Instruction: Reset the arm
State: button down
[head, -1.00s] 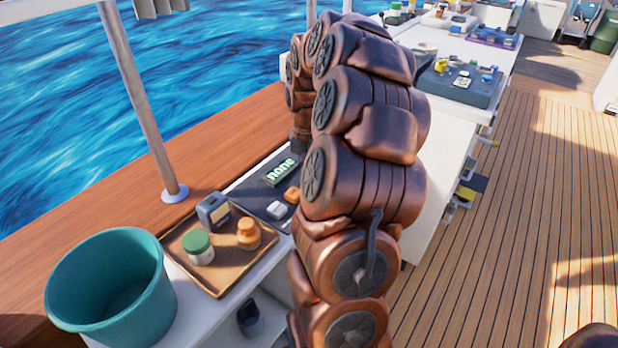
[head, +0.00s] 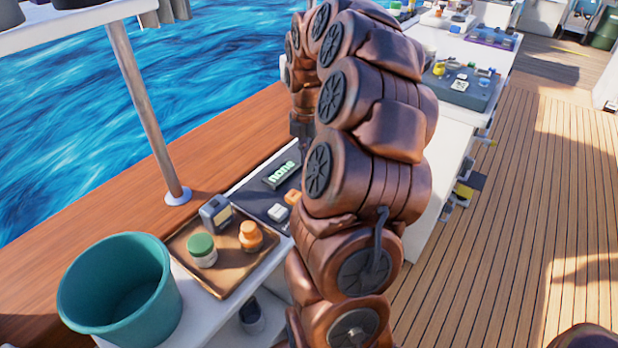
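My copper-coloured arm rises through the middle of the head view and arches over to the left. Its far end points down over the counter, behind the nearer links. A dark piece at that end, my gripper (head: 303,133), shows only in part, above the dark mat. Its fingers are too hidden and small to tell open from shut, and I cannot see anything held.
A brown tray (head: 222,283) holds a green-lidded jar (head: 202,251), an orange jar (head: 250,236) and a grey box (head: 216,213). A teal bucket (head: 118,290) stands left. A dark mat (head: 262,205) bears a label and small blocks. A metal post (head: 145,110) rises behind.

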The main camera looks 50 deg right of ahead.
jog(key=shift+r, duration=0.4)
dwell(0.5)
jog(key=s+a+r+m, duration=0.1)
jog(key=a+m, duration=0.1)
jog(key=a, duration=0.5)
jog(key=s+a+r+m+g, duration=0.1)
jog(key=s+a+m, duration=0.15)
jog(key=a, duration=0.45)
jog(key=s+a+r+m, duration=0.1)
jog(key=a+m, duration=0.2)
jog(key=a, duration=0.4)
jog(key=s+a+f+m+g, duration=0.1)
jog(key=s+a+m, duration=0.5)
jog(key=s, duration=0.2)
jog(key=s+a+f+m+g, duration=0.1)
jog(key=s+a+f+m, duration=0.1)
jog(key=s+a+m, duration=0.55)
notch_tip(320, 180, up, 14)
jog(key=d+n+t+p, duration=0.1)
jog(key=n+p, duration=0.1)
jog(key=p, duration=1.1)
jog(key=shift+s+f, duration=0.2)
jog(key=shift+s, duration=0.2)
